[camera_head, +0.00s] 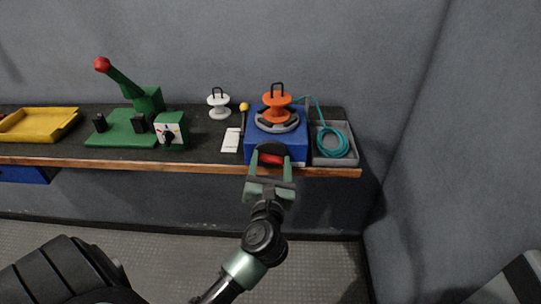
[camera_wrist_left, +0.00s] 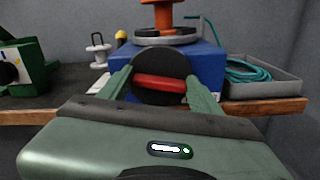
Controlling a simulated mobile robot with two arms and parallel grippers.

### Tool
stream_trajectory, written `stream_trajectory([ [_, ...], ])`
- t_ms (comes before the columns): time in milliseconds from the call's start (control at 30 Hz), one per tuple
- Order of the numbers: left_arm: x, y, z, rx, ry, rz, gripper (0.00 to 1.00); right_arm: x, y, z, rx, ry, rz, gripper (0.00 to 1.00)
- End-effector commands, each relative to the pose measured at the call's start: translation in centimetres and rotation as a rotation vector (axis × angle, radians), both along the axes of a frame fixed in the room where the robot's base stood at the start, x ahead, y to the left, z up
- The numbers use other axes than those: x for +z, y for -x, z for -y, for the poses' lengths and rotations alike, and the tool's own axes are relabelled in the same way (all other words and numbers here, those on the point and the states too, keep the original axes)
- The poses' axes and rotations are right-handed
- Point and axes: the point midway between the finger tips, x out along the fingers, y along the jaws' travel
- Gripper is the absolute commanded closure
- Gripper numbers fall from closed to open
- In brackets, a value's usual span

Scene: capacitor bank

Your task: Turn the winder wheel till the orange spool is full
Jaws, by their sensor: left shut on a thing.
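The orange spool (camera_head: 277,103) stands upright on a grey ring on top of the blue winder box (camera_head: 262,146); its core looks mostly bare orange. The winder wheel (camera_head: 271,149) is a black disc with a red bar across it, on the front of the box. In the left wrist view the wheel (camera_wrist_left: 158,68) faces me and its red bar lies almost level, slightly tilted. My left gripper (camera_head: 268,168) is shut on the wheel, one finger on each side of the disc. The spool's top is cut off in the wrist view. My right gripper is not in view.
A grey tray (camera_head: 351,161) with a coiled teal cord (camera_head: 332,143) stands right of the box. A white spool (camera_head: 219,104), a white card, a yellow-knobbed tool, a green lever press (camera_head: 122,130) and a yellow tray (camera_head: 37,140) stand left along the bench.

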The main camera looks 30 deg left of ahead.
Motion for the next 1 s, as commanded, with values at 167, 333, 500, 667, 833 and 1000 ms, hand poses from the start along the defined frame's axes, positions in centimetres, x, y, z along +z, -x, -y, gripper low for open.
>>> stream_trajectory([
  [167,0.6,0.0,0.1,-0.001,-0.141,-0.091,0.77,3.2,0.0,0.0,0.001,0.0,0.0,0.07],
  [333,0.5,-0.1,0.2,-0.001,-0.278,-0.176,0.77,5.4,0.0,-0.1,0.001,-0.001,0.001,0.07],
  [500,0.5,-0.1,0.2,-0.001,-0.416,-0.26,0.77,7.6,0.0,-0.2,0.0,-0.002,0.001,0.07],
  [667,0.4,-0.1,0.2,-0.001,-0.547,-0.339,0.77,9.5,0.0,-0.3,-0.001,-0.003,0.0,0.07],
  [833,0.3,-0.1,0.3,-0.002,-0.682,-0.423,0.77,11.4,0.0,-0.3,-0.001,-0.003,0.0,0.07],
  [1000,0.1,-0.2,0.3,-0.002,-0.818,-0.505,0.77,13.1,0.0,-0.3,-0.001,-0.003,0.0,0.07],
])
